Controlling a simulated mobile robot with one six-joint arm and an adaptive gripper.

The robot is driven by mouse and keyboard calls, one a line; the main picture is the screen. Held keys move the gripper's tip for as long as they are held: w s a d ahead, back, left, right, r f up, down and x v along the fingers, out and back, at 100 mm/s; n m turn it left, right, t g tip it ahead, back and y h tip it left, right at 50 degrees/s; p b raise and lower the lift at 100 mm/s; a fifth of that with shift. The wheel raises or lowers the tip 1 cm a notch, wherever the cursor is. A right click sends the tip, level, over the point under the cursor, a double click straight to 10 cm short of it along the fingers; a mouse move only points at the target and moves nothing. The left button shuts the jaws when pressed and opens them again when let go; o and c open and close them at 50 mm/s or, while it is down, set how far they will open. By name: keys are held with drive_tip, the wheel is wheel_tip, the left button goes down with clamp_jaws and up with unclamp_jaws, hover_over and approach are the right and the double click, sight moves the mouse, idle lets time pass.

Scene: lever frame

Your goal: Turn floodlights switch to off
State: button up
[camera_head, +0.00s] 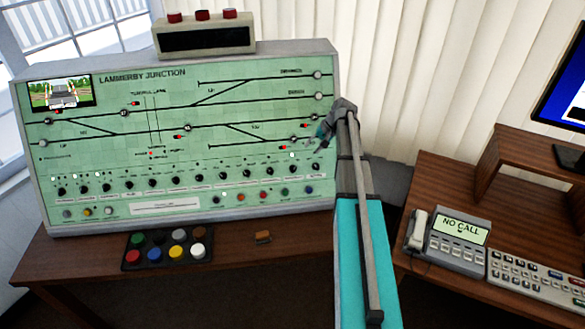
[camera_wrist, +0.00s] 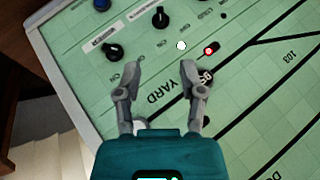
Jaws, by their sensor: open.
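The green signal panel (camera_head: 185,135) stands upright on the desk with a row of black rotary switches (camera_head: 176,181) across its lower part. I cannot read which one is labelled floodlights. In the wrist view, two black rotary switches show beyond my fingertips, one at upper middle (camera_wrist: 160,17) and one to its lower left (camera_wrist: 112,50), beside pale labels too blurred to read. My gripper (camera_wrist: 160,73) is open and empty, its two fingers apart over the panel face near the word YARD. In the head view my gripper (camera_head: 325,132) is at the panel's right side.
A row of coloured buttons (camera_head: 263,195) runs below the switches. A black block of coloured buttons (camera_head: 166,250) and a small orange-brown item (camera_head: 263,238) lie on the desk. A phone console (camera_head: 455,241) and keyboard (camera_head: 537,280) stand at right.

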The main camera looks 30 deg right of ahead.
sight(295, 168)
drive_tip(key=shift+a+f, duration=0.1)
drive_tip(key=shift+f, duration=0.1)
drive_tip(key=b+x, duration=1.2)
drive_tip(key=x, duration=0.1)
drive_tip(key=shift+f, duration=0.2)
idle(0.6)
drive_tip(key=shift+a, duration=0.1)
